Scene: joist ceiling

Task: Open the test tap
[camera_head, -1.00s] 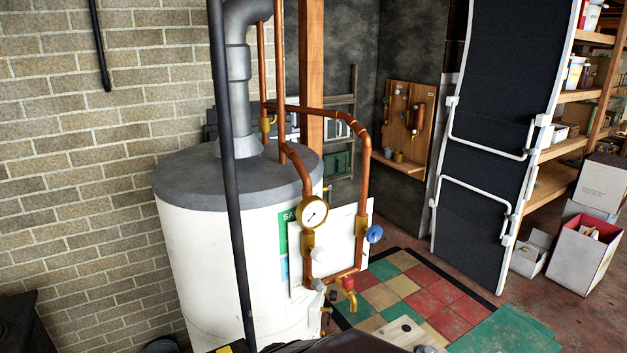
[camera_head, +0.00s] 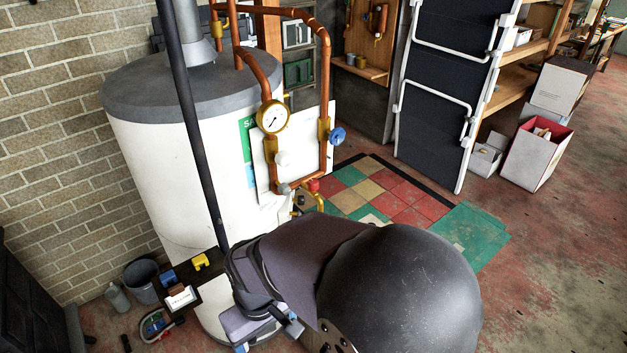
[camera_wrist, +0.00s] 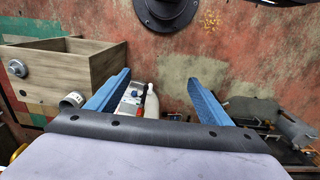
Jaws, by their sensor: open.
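A small brass tap (camera_head: 319,202) with a red handle (camera_head: 313,186) sits at the lower right of the copper pipe loop, in front of the white tank (camera_head: 160,170); I take it for the test tap. Its lower end is close behind my arm in the picture. A round gauge (camera_head: 272,117), a white knob (camera_head: 282,158) and a blue handwheel (camera_head: 337,136) are on the same pipework. My gripper (camera_wrist: 158,76) shows two blue fingers spread apart with nothing between them. In the head view it is partly hidden, low and left of the tap. The tap is not seen in the wrist view.
A dark upright pipe (camera_head: 190,120) stands before the tank. The wrist view shows a wooden box (camera_wrist: 90,72) and a white bottle (camera_wrist: 151,106). Floor at right is open.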

